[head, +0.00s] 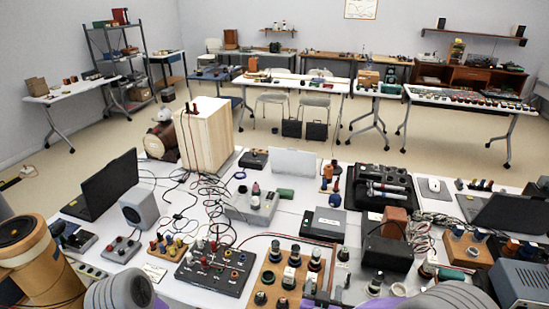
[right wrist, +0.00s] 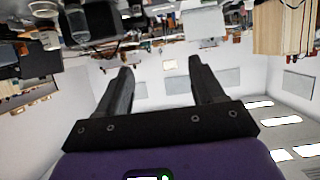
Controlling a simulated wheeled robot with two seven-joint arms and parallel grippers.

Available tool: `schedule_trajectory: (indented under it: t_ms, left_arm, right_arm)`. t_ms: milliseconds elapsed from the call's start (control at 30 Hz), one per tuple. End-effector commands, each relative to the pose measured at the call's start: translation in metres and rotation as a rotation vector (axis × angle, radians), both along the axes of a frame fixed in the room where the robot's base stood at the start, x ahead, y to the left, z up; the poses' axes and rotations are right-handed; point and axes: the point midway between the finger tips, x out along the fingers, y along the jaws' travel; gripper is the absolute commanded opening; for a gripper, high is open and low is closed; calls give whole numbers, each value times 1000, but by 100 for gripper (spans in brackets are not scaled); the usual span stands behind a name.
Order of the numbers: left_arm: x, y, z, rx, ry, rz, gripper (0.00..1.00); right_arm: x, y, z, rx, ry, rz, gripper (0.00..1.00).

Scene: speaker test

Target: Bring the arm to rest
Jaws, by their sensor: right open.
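My right gripper (right wrist: 160,64) is open in the right wrist view, its two dark fingers apart with nothing between them. That view is upside down, with the table top and its devices along the upper edge. In the head view only part of my right arm and some purple of its hand show at the bottom edge, right of centre, low by the near side of the table. A grey ribbed part of my left arm shows at the bottom left; my left gripper is not seen.
The white table (head: 290,217) is crowded with devices. A pale wooden box (head: 206,137), a black laptop (head: 107,186), a grey speaker (head: 139,208) and a black terminal panel (head: 214,268) stand on it. A wooden terminal board (head: 268,297) lies near the right hand. Floor behind is open.

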Motion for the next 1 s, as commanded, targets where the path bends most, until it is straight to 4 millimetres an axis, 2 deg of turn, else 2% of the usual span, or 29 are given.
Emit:
schedule_trajectory:
  t_ms: [267,467,567,600,733,833,900,1000]
  left_arm:
    - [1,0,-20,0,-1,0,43]
    - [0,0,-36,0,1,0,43]
    - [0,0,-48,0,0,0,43]
    - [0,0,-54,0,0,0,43]
    - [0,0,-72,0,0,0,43]
    - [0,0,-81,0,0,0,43]
    - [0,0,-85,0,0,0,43]
    - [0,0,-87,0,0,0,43]
  right_arm:
    - [-3,2,-90,82,186,76,68]
    - [-22,5,-169,180,377,131,68]
    - [-44,7,-222,256,516,161,68]
    - [-56,8,-246,295,583,173,68]
    - [-107,15,-315,435,812,205,68]
    - [-142,22,-347,527,951,226,68]
    - [-160,25,-360,573,1019,235,68]
    - [-175,29,-369,610,1075,245,68]
